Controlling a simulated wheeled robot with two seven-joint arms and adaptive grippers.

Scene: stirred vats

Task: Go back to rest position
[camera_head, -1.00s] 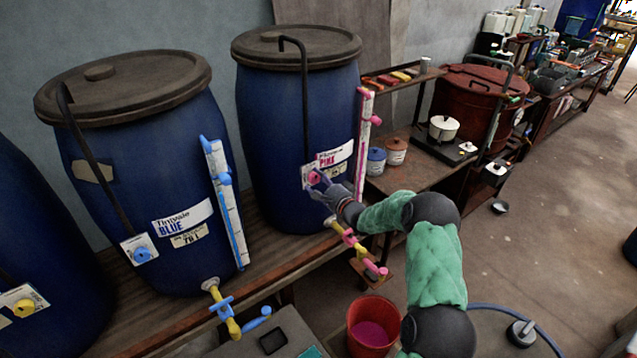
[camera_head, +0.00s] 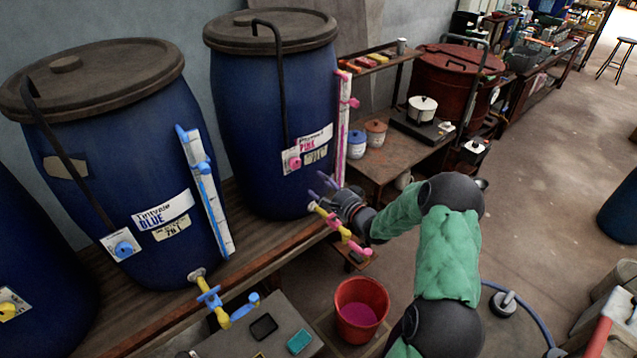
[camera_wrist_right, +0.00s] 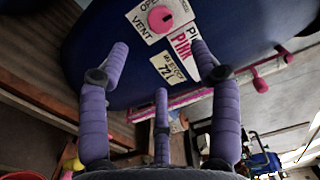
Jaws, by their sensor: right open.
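My right gripper (camera_head: 326,187) is in front of the lower right side of the blue drum labelled pink (camera_head: 272,90), just below its pink vent knob (camera_head: 295,163). In the right wrist view its purple fingers (camera_wrist_right: 160,85) are spread open with nothing between them. The pink vent knob (camera_wrist_right: 160,19) lies beyond the fingertips, apart from them. The yellow and pink tap (camera_head: 340,230) is close below the gripper in the head view. My right arm (camera_head: 445,250) has green sleeves and comes up from the bottom. My left gripper is not in view.
A drum labelled blue (camera_head: 110,190) stands to the left on the wooden bench (camera_head: 110,320). A red bucket (camera_head: 375,290) with pink liquid stands below the pink tap. A shelf with a white pot (camera_head: 422,108) is at the back right. Floor (camera_head: 560,190) is open to the right.

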